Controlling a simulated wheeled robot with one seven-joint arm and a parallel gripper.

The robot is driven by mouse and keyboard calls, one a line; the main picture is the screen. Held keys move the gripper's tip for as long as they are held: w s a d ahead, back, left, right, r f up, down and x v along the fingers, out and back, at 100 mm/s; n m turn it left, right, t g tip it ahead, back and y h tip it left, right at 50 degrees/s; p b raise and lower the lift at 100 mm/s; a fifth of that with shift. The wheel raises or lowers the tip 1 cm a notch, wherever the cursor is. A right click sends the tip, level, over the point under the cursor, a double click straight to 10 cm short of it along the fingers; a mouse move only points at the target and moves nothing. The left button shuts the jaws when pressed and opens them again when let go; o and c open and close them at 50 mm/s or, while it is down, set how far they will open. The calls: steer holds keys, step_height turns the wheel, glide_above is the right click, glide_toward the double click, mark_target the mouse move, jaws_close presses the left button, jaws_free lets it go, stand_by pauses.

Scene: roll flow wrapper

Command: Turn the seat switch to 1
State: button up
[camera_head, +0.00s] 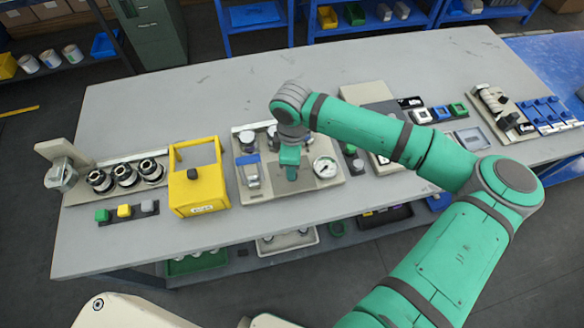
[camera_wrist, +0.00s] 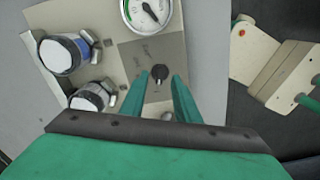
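A small black rotary knob (camera_wrist: 160,73), which looks like the seat switch, sits on a grey square plate (camera_wrist: 136,52) of a beige panel in the wrist view. Faint marks on the plate are too small to read, so I cannot tell its setting. My gripper (camera_wrist: 158,78) is open, with its two green fingers on either side of the knob and a gap on each side. In the head view my gripper (camera_head: 290,172) points down over the panel (camera_head: 264,192), and the knob is hidden behind it.
Cylindrical fittings with white tops (camera_wrist: 62,53) stand near the left finger. A yellow box (camera_head: 198,190) stands further left. Bare table lies behind the panel.

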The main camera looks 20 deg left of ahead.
step_height(320, 180, up, 9)
steer(key=shift+f, duration=0.15)
stand_by(0.6)
